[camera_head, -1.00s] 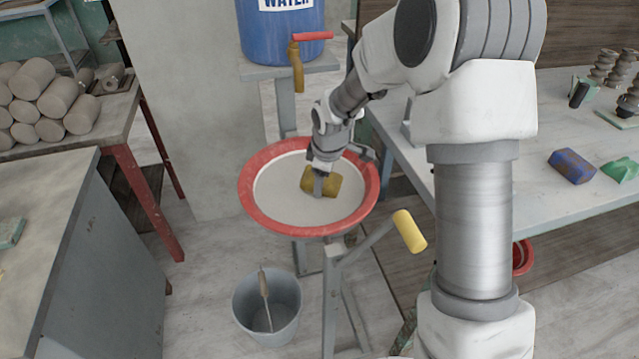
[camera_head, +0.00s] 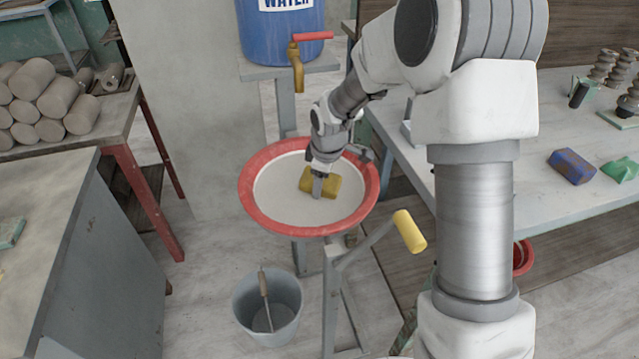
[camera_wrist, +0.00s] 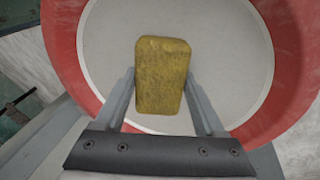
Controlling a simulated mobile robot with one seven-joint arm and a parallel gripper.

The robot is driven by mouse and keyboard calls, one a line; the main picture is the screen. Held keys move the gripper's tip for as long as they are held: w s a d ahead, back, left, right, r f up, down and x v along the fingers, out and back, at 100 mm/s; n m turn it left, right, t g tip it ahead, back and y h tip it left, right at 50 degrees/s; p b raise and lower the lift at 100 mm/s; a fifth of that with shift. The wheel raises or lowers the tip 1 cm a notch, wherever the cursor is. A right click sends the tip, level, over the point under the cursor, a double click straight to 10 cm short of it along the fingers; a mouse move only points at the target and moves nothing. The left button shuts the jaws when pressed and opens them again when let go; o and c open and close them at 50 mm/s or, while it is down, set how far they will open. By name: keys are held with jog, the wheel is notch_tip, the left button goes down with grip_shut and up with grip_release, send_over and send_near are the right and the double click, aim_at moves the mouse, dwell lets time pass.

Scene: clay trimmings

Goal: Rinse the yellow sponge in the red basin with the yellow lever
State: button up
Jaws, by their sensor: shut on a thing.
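The yellow sponge (camera_head: 306,180) is a rounded block over the pale inside of the red basin (camera_head: 252,206). My gripper (camera_head: 318,187) is shut on the sponge, which also shows in the wrist view (camera_wrist: 161,75) between my two fingers (camera_wrist: 160,100). The red rim shows around it in the wrist view (camera_wrist: 60,50). I cannot tell whether the sponge touches the basin's bottom. The yellow lever (camera_head: 409,231) sticks out on a grey bar at the front right of the basin's stand.
A blue water barrel (camera_head: 280,32) with a brass tap (camera_head: 297,68) and red handle stands behind the basin. A grey bucket (camera_head: 268,308) holding a stick-like tool is on the floor below. A table (camera_head: 520,185) with blue and green blocks is at right.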

jog(key=shift+w+d, duration=0.1)
jog(key=shift+w, duration=0.05)
jog(key=shift+r+p, duration=3.55)
jog(key=shift+r, duration=1.05)
jog(key=shift+f, duration=0.1)
